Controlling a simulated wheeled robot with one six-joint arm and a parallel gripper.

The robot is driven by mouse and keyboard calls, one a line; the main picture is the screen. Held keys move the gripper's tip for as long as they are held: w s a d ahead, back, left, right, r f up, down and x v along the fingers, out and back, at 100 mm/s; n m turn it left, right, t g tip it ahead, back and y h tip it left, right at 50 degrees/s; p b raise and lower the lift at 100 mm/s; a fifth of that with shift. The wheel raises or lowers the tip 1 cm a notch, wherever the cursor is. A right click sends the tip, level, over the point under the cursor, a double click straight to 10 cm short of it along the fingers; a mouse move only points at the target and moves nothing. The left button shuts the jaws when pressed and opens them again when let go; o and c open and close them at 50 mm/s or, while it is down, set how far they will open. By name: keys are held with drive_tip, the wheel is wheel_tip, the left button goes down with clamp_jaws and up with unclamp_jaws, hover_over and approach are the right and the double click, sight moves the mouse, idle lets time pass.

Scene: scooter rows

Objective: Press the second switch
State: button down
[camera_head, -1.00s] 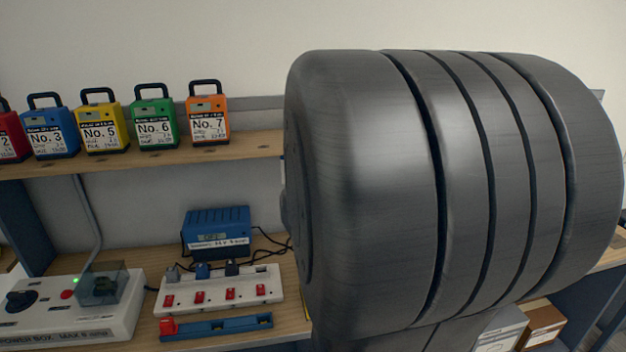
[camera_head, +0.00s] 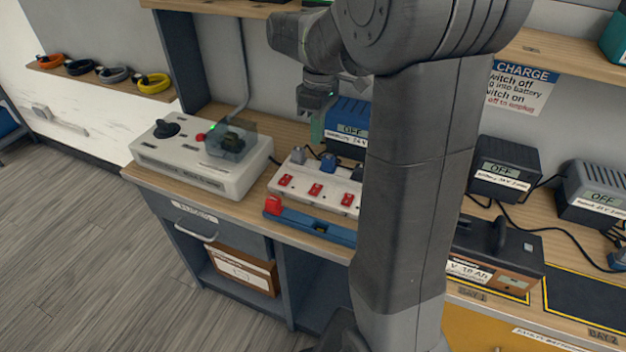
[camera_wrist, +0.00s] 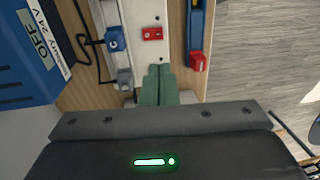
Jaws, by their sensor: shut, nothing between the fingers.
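The white power strip (camera_head: 333,178) lies on the wooden bench, with red switches in a row. The second switch from the left (camera_head: 315,190) is red and stands clear in the head view. The first switch (camera_head: 285,181) is to its left and the third (camera_head: 347,199) to its right; my arm hides the strip's right end.
A blue charger (camera_head: 347,113) reading OFF stands behind the strip. A blue bar with a red end (camera_head: 310,226) lies in front. A white power box (camera_head: 195,165) is at the left. Grey and blue plugs (camera_head: 297,155) rise from the strip's back edge.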

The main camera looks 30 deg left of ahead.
sight(314, 192)
drive_tip(key=f, duration=0.4)
drive_tip(key=s+f, duration=0.1)
drive_tip(key=f, duration=0.4)
drive_tip(key=f+b, duration=0.1)
drive_tip(key=f, duration=0.3)
drive_tip(key=shift+s+d+f, duration=0.2)
drive_tip(key=shift+s+f, duration=0.15)
drive_tip(key=shift+f, duration=0.05)
drive_tip(key=shift+f, duration=0.15)
drive_tip(key=shift+s+f, duration=0.1)
drive_tip(key=shift+s, duration=0.05)
drive_tip(key=shift+w+a, duration=0.1)
drive_tip(key=shift+w, duration=0.8)
drive_tip(key=shift+s+r, duration=0.1)
drive_tip(key=shift+r, duration=0.1)
